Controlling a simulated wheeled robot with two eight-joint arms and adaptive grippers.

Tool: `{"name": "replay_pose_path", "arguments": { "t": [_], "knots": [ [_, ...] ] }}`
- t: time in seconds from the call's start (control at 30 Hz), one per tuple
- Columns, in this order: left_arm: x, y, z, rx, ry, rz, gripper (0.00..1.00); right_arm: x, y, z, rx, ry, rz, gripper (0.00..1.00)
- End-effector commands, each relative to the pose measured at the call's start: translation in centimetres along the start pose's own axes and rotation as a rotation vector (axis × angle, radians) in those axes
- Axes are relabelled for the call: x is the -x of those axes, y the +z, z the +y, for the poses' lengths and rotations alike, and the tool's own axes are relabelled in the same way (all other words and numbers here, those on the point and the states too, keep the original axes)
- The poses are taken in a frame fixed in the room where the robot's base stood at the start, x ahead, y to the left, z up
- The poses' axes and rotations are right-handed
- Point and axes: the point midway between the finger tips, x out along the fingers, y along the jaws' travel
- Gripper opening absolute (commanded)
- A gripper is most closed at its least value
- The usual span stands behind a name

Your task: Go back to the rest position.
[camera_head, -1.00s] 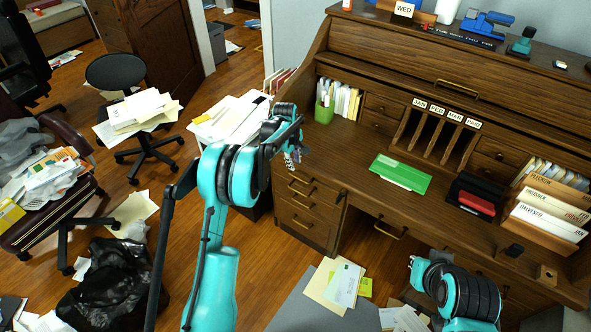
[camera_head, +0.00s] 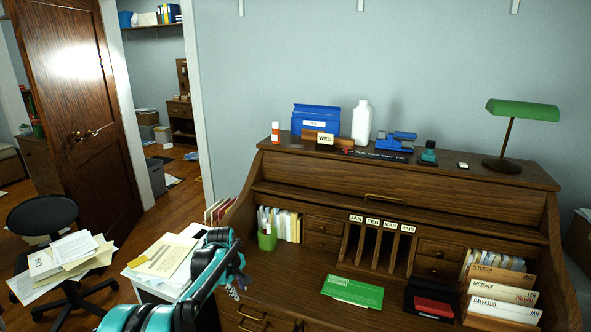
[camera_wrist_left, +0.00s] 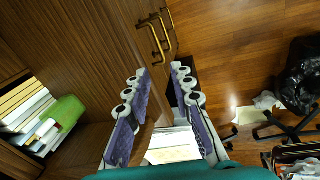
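My left gripper (camera_head: 236,282) is at the left edge of the roll-top desk (camera_head: 330,290), just right of a stack of papers, with its arm coming in from the lower left. In the left wrist view my left gripper (camera_wrist_left: 160,75) has its two padded fingers apart. Nothing is held between them. The desk's brown wood and brass drawer handles (camera_wrist_left: 158,35) show past the fingers. My right gripper is in neither current view.
A green lamp (camera_head: 520,110) and a white bottle (camera_head: 362,122) stand on top. A black chair (camera_head: 42,215) with papers stands left.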

Motion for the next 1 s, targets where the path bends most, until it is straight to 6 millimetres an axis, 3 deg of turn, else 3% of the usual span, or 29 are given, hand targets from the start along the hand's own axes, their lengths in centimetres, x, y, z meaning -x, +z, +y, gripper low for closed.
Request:
{"name": "replay_pose_path", "arguments": {
  "t": [0.03,0.2,0.4,0.5,0.7,0.9,1.0],
  "knots": [
    [2.4,0.9,-0.8,-0.049,0.014,0.012,0.23,0.0,0.0,0.0,0.000,0.000,0.000,0.00],
    [9.0,3.8,-4.1,-0.238,0.063,0.063,0.23,0.0,0.0,0.0,0.000,0.000,0.000,0.00],
    [14.7,7.7,-9.4,-0.459,0.110,0.135,0.23,0.0,0.0,0.0,0.000,0.000,0.000,0.00],
    [16.5,9.8,-12.5,-0.569,0.128,0.174,0.23,0.0,0.0,0.0,0.000,0.000,0.000,0.00],
    [18.2,13.8,-19.0,-0.787,0.158,0.260,0.23,0.0,0.0,0.0,0.000,0.000,0.000,0.00],
    [17.4,16.9,-24.5,-0.974,0.169,0.342,0.23,0.0,0.0,0.0,0.000,0.000,0.000,0.00],
    [16.8,17.8,-26.1,-1.035,0.172,0.371,0.23,0.0,0.0,0.0,0.000,0.000,0.000,0.00]
  ]
}}
